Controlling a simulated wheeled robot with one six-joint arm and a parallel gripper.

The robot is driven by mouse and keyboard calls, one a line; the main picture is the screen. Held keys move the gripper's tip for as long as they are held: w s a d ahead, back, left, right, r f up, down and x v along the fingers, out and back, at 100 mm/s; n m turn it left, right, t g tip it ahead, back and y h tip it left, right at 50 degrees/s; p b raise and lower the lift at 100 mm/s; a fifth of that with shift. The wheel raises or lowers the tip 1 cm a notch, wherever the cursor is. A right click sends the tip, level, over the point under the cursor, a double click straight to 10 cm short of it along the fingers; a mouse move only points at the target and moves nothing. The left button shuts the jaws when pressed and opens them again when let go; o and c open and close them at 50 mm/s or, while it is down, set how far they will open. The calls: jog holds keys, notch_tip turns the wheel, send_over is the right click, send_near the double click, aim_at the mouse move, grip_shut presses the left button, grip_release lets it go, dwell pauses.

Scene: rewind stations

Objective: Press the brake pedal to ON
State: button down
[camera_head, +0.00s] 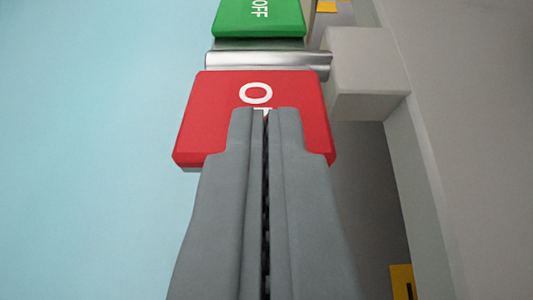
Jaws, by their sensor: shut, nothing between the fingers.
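The brake pedal shows as a red pad (208,115) and a green pad (270,20), with a shiny metal bar (265,60) between them. The red pad has white letters, an "O" and part of another letter; my fingers hide the rest. The green pad is marked "OFF" and is cut by the top edge. My gripper (266,112) is shut and empty, its tips over the middle of the red pad. I cannot tell whether the tips touch the pad.
A grey block (368,75) stands at the right end of the metal bar, against a grey side wall (470,120). A yellow patch with a dark mark (402,280) shows at the lower right. The left side is a plain light blue surface (90,150), clear of objects.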

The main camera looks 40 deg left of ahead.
jog(key=shift+f, duration=0.1)
dwell(0.3)
jog(key=shift+s+d+f+t, duration=0.15)
jog(key=shift+f+t, duration=0.1)
jog(key=shift+t, duration=0.05)
jog(key=shift+f+y, duration=0.1)
jog(key=shift+y, duration=0.2)
jog(key=shift+t+y, duration=0.5)
jog(key=shift+t, duration=0.3)
jog(key=shift+s+d+f, duration=0.1)
jog(key=shift+s+f, duration=0.1)
jog(key=shift+f, duration=0.55)
jog(key=shift+s+d+f, duration=0.15)
jog(key=shift+f, duration=0.55)
jog(key=shift+s+d+f, duration=0.1)
jog(key=shift+s+f, duration=0.1)
jog(key=shift+f, duration=0.55)
jog(key=shift+s+f, duration=0.1)
jog(key=shift+f, duration=0.1)
